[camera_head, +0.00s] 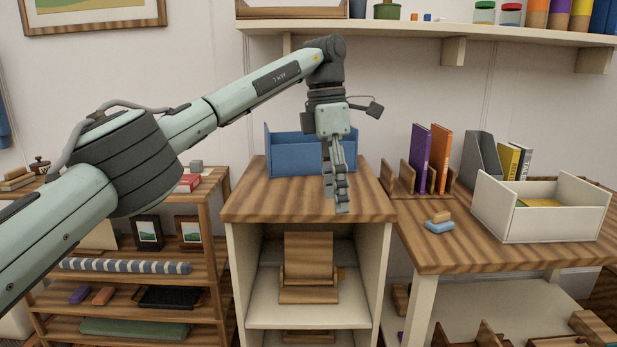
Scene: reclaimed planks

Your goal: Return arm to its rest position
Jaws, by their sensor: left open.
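My left arm (253,88) comes in from the left and reaches across to the middle of the view. Its gripper (342,208) hangs down over the wooden top of the middle cabinet (262,204). The gripper is open, and nothing shows between its fingers. It is seen nearly edge-on, so the gap between the fingers is hard to see. A blue open box (290,152) stands on the cabinet behind the gripper, which partly hides it. I cannot tell whether the fingertips touch the cabinet top. My right gripper is not in view.
A right-hand table (470,250) holds a white bin (540,222), purple (419,158) and orange books (440,160), and a grey file holder (480,158). A slatted shelf unit (217,262) stands left. A wall shelf (400,28) runs above. The cabinet top's front left is clear.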

